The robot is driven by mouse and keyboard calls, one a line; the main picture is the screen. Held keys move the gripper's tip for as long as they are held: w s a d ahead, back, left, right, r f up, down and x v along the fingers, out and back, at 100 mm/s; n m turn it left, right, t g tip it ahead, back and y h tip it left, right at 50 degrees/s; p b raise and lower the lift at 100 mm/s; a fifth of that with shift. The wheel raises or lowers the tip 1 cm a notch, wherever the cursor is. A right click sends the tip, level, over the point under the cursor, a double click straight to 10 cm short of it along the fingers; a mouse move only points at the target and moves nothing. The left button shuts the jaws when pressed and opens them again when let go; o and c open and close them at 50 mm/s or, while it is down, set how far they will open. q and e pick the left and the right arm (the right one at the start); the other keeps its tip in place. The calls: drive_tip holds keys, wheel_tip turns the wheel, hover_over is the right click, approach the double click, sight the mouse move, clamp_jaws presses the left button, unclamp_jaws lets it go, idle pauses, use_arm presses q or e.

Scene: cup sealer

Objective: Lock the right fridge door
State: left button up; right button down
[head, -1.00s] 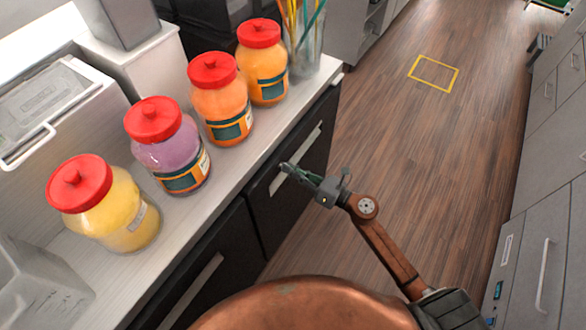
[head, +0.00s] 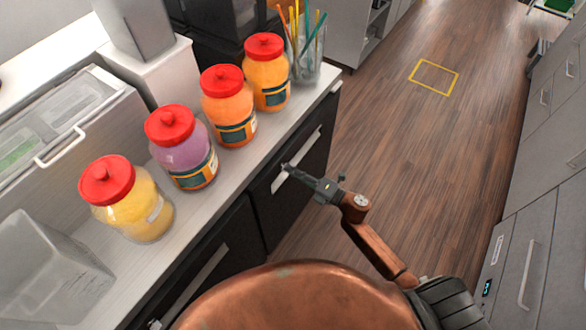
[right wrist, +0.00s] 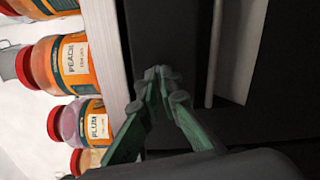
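The right fridge door (head: 278,218) is the black front under the counter's right part, and it looks closed. Its long pale handle (head: 305,147) runs along the upper part; it also shows as a grey bar (right wrist: 214,50) in the right wrist view. My right gripper (head: 286,168) is in front of this door, with its tips by the handle in the head view. In the right wrist view the green fingers (right wrist: 158,75) meet at their tips against the dark front, to the left of the bar. I see nothing held. No lock can be made out. My left gripper is not in view.
The left black door (head: 215,262) is beside it. Several red-lidded jars, such as a yellow one (head: 130,212), stand on the counter (head: 180,225) above, with a glass of straws (head: 306,60) at its end. The wooden floor (head: 420,150) to the right is clear.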

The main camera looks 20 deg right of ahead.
drive_tip(key=shift+w+d+m+p, duration=0.15)
drive_tip(key=shift+m+p, duration=0.55)
drive_tip(key=shift+m, duration=0.5)
drive_tip(key=c, duration=2.6)
unclamp_jaws()
drive_tip(key=o, duration=0.4)
drive_tip(key=shift+o, duration=0.2)
drive_tip(key=v, duration=1.2)
